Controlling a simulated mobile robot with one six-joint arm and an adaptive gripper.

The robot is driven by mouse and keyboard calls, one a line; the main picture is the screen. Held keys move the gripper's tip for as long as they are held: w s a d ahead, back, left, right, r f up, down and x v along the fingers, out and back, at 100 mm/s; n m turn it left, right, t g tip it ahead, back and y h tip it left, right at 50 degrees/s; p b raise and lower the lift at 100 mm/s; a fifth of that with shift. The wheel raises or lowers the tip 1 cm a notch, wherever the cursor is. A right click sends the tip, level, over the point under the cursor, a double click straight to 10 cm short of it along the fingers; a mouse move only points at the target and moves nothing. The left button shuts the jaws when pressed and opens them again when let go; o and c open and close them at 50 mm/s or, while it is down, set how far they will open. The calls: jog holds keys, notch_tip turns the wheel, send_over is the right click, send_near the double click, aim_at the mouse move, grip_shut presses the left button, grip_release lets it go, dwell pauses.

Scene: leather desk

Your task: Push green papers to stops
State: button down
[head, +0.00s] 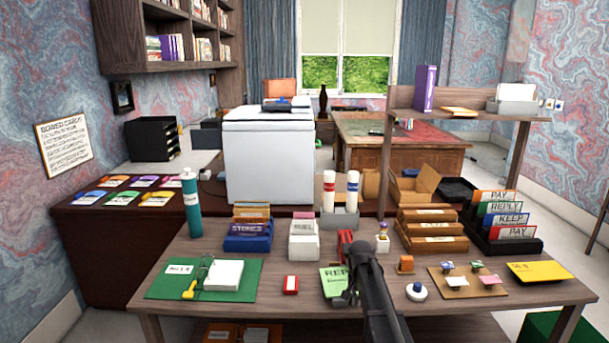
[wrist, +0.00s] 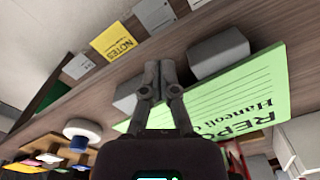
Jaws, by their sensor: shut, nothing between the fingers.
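The green papers (head: 333,281), printed with "REPO...", lie on the desk near its front middle, partly hidden by my arm in the head view. In the wrist view the green papers (wrist: 245,90) fill the right side. In the head view my gripper (head: 343,299) is at the papers' front right. One grey block (wrist: 219,53) is close against the papers' edge in the wrist view. Another grey block (wrist: 127,95) is partly hidden behind my fingers. They may be the stops.
A round white-and-blue object (head: 416,291) and a cork board (head: 450,285) are to the right. A red device (head: 344,240) stands behind the papers.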

jog(key=shift+w, duration=1.3)
jog(key=shift+s, duration=0.8)
dwell(0.4)
jog(key=shift+r, duration=0.1)
notch_tip(320, 180, up, 7)
jog(key=p, duration=0.7)
dwell(1.0)
jog(key=s+r+n+p, duration=0.2)
jog(key=s+n, duration=0.1)
jog(key=s, duration=1)
jog(key=s+r+n+p, duration=0.2)
jog(key=s+n, duration=0.1)
jog(key=s, duration=1)
jog(key=shift+d, duration=0.2)
